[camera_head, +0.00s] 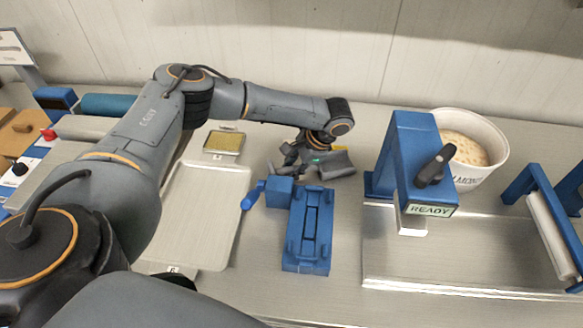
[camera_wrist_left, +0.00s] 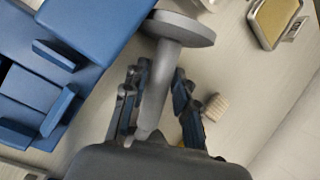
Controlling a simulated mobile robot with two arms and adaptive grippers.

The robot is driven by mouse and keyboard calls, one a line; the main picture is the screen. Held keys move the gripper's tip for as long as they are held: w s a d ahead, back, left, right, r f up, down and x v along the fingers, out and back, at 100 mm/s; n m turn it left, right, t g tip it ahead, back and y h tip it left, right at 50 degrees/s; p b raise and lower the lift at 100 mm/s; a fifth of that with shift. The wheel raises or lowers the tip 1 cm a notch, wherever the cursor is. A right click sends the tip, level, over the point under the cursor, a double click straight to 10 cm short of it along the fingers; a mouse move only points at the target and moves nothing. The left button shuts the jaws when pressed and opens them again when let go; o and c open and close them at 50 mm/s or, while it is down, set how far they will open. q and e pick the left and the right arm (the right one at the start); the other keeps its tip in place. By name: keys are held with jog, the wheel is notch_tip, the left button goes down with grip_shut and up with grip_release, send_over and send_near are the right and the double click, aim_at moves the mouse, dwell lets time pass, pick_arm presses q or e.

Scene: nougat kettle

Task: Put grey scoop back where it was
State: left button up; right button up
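The grey scoop (camera_head: 338,166) shows in the head view beyond the blue fixture, at the end of my left arm. In the left wrist view the scoop (camera_wrist_left: 180,28) has a round, flat-looking head and a tapering handle that runs back toward my palm. My left gripper (camera_head: 306,160) also shows in the left wrist view (camera_wrist_left: 160,75), with its fingers close on both sides of the handle, shut on it. Whether the scoop touches the counter I cannot tell. My right gripper is out of view.
A blue fixture (camera_head: 310,228) stands just in front of the scoop. A tray (camera_head: 207,213) and a small yellow-filled pan (camera_head: 224,142) lie to the left. A blue stand with a READY display (camera_head: 431,210) and a white tub (camera_head: 478,176) are at right. A brush-like piece (camera_wrist_left: 214,107) is near the fingers.

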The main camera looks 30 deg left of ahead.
pick_arm(q)
jog(key=shift+o, duration=0.7)
jog(key=shift+r, duration=0.2)
jog(key=b+v, duration=0.2)
jog(key=v, duration=1)
jog(key=shift+b, duration=0.35)
